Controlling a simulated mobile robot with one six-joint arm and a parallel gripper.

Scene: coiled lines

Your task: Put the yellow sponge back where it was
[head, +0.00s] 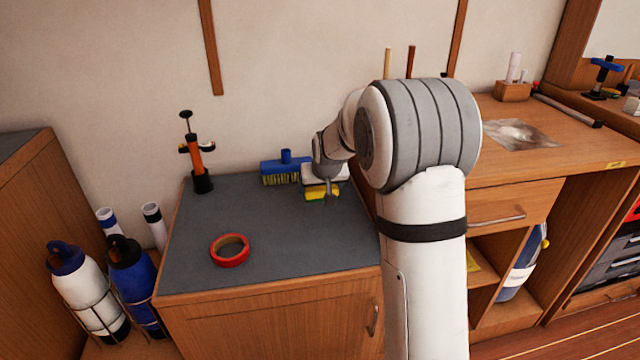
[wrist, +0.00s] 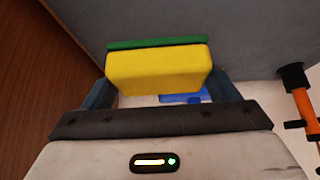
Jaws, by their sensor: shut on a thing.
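The yellow sponge (head: 321,192) has a green layer on one face. It is between the fingers of my gripper (head: 329,194), over the back right part of the grey-topped cabinet (head: 280,235). In the wrist view the sponge (wrist: 160,70) fills the space between the two fingers of my gripper (wrist: 158,88), its green side away from the camera. Whether the sponge touches the grey top is hard to tell.
A blue brush (head: 284,168) lies at the back, just left of the gripper. A red tape roll (head: 230,250) lies at the front left. An orange-handled pump (head: 196,160) stands at the back left corner. The middle of the top is clear.

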